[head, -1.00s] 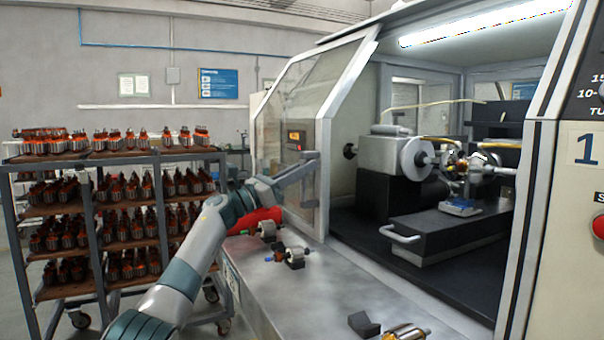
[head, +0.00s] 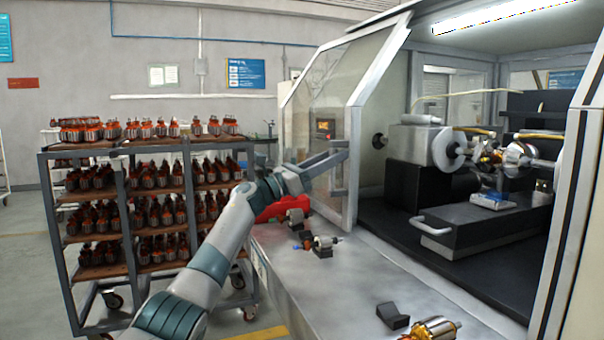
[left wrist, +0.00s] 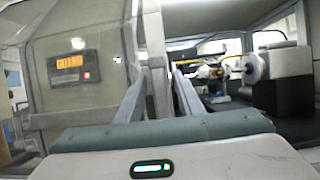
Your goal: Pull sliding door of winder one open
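The sliding door (head: 325,130) is a white-framed clear panel at the left of winder one's opening. It stands open, and the winding space shows to its right. Its grey upright handle (head: 339,175) is on the door's right frame; it also shows in the left wrist view (left wrist: 155,85). My left gripper (head: 338,155) is at the handle, with one finger on each side of the bar. In the left wrist view the fingers (left wrist: 160,80) look closed onto it, though the contact at the tips is small and hard to see. My right gripper is out of view.
A grey bench (head: 335,285) below the door carries a red item (head: 284,207), an armature (head: 323,244), a black block (head: 393,316) and another armature (head: 433,328). A rack (head: 128,250) of armatures stands at the left. Open floor lies farther left.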

